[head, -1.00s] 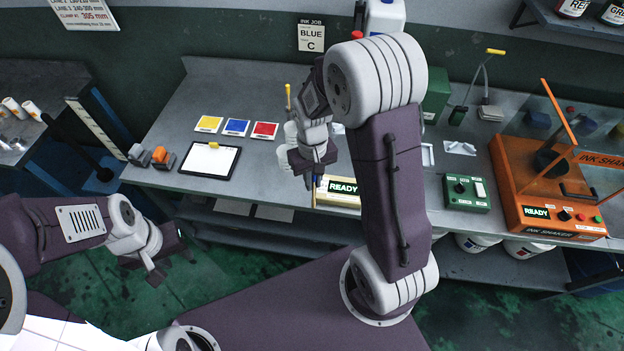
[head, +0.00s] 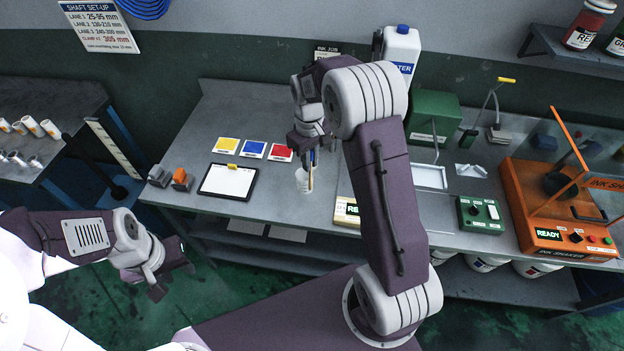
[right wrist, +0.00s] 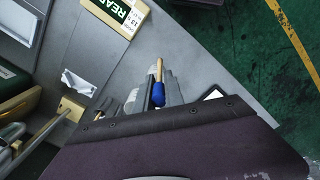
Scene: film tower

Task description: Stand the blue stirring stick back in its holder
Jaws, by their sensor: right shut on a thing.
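The blue stirring stick (right wrist: 157,92) has a blue end and a pale wooden shaft. My right gripper (head: 308,146) is shut on it and holds it roughly upright above the bench. In the head view its wooden lower part (head: 310,178) shows below the fingers, in front of a white cup (head: 302,186). I cannot tell whether it is inside the cup or only in front of it. My left gripper (head: 172,277) is open and empty, off the bench.
Yellow, blue and red cards and a clipboard (head: 214,190) lie left of the cup. A READY display (head: 345,212), a green control box (head: 478,214) and the orange ink shaker (head: 535,210) stand to the right. A white bottle (head: 402,48) is at the back.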

